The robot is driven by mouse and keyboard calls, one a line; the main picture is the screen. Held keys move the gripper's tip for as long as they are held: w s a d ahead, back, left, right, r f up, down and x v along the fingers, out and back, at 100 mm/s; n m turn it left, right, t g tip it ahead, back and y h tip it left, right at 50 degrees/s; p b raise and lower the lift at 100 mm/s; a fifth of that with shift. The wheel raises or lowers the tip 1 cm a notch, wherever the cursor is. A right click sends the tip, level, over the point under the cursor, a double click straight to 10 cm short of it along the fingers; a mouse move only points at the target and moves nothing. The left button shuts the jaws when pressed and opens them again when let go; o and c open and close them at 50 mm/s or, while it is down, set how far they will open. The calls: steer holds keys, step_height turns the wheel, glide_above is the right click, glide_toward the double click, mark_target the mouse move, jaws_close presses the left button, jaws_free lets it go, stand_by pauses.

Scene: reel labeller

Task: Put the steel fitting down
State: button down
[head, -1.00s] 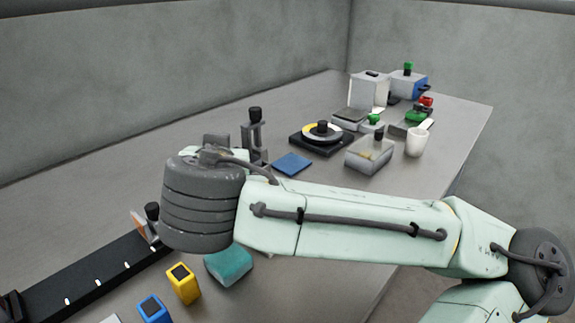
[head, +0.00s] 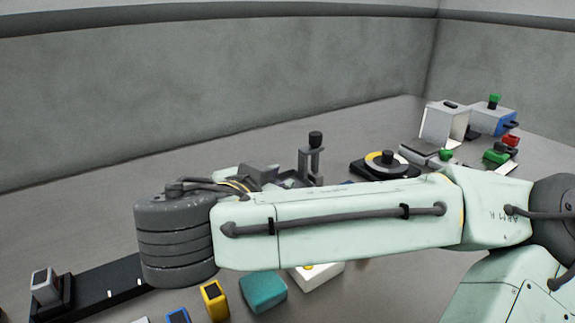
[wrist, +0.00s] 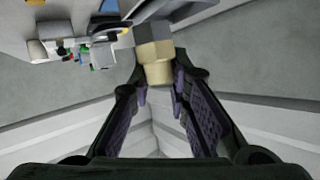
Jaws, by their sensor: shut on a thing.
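The steel fitting (wrist: 154,62) is in the wrist view, between the tips of my gripper (wrist: 158,92). It has a grey block-like part and a tan, rounded part nearest the camera. My gripper is shut on it. The fitting appears held in the air, with the bench and its things beyond it at the top of the picture. In the head view my arm covers the middle of the bench, and I cannot make out the fitting there.
A black-knobbed clamp post (head: 312,158) stands behind my arm. A round turntable (head: 387,162) and a white box (head: 444,123) are to its right. A teal block (head: 263,292) and a yellow block (head: 214,300) sit in front. A black rail (head: 105,287) lies at left.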

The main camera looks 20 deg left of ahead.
steer(key=w+a, duration=0.1)
steer(key=w, duration=0.2)
steer(key=w+a, duration=0.1)
steer(key=w, duration=0.3)
steer(key=w+a+f+p, duration=0.1)
steer(key=w, duration=0.2)
steer(key=shift+w+f, duration=0.1)
steer(key=shift+w, duration=0.1)
steer(key=shift+w+f, duration=0.1)
steer(key=shift+f, duration=1.6)
steer(key=shift+f, duration=0.1)
steer(key=shift+f, duration=0.15)
steer(key=c, duration=1.5)
jaws_free()
